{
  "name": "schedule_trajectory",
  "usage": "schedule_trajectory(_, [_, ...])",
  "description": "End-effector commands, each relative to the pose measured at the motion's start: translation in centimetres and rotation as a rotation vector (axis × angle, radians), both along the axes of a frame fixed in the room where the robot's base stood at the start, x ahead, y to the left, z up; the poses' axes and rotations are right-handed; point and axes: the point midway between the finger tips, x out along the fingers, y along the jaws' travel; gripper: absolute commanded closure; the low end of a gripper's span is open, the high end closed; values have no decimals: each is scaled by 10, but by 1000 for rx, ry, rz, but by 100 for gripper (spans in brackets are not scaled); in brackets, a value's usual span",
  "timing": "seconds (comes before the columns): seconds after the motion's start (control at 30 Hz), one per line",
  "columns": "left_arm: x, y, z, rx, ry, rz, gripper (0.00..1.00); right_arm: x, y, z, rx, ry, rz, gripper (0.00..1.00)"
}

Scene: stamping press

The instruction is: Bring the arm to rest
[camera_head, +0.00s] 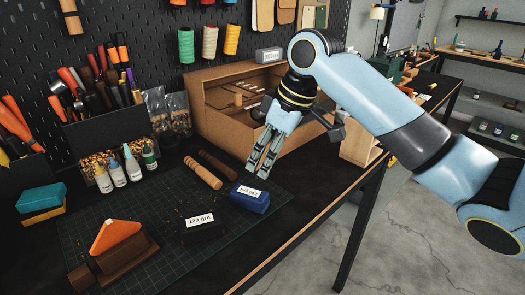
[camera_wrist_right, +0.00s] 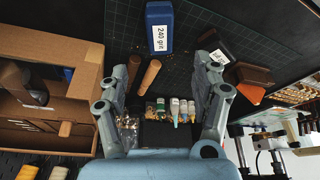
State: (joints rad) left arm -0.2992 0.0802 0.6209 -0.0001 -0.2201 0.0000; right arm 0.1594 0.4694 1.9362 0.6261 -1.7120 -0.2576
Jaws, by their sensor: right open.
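My right gripper (camera_head: 263,162) hangs from the blue right arm (camera_head: 375,85) above the workbench, its fingers pointing down. It also shows in the right wrist view (camera_wrist_right: 162,75) with its fingers apart and nothing between them. In the head view it is above and just behind the blue 240 grit block (camera_head: 249,201). That block lies at the top of the right wrist view, beyond the fingertips. My left gripper is not in the head view.
A black 120 grit block (camera_head: 203,231) and a wooden handle (camera_head: 203,173) lie on the bench. An open cardboard-brown box (camera_head: 215,120) stands close behind the gripper. An orange piece (camera_head: 115,236) sits on a brown holder at front left. Small bottles (camera_head: 118,172) stand at left.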

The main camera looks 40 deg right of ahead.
Motion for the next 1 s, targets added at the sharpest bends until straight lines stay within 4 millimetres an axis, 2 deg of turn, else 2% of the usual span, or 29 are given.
schedule_trajectory(0.27, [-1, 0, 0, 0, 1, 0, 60, -1, 1, -2, 0, 1, -1, 34])
schedule_trajectory(0.37, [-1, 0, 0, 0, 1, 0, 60, -16, 9, -14, -4, 9, -16, 34])
schedule_trajectory(0.5, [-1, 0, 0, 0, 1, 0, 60, -65, 32, -45, -24, 20, -79, 34])
schedule_trajectory(0.6, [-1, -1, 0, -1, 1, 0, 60, -102, 45, -58, -39, 19, -142, 34])
schedule_trajectory(0.8, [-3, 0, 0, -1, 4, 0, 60, -157, 55, -65, -64, 16, -251, 34])
schedule_trajectory(1.0, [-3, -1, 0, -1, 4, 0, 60, -201, 57, -61, -89, 13, -353, 34])
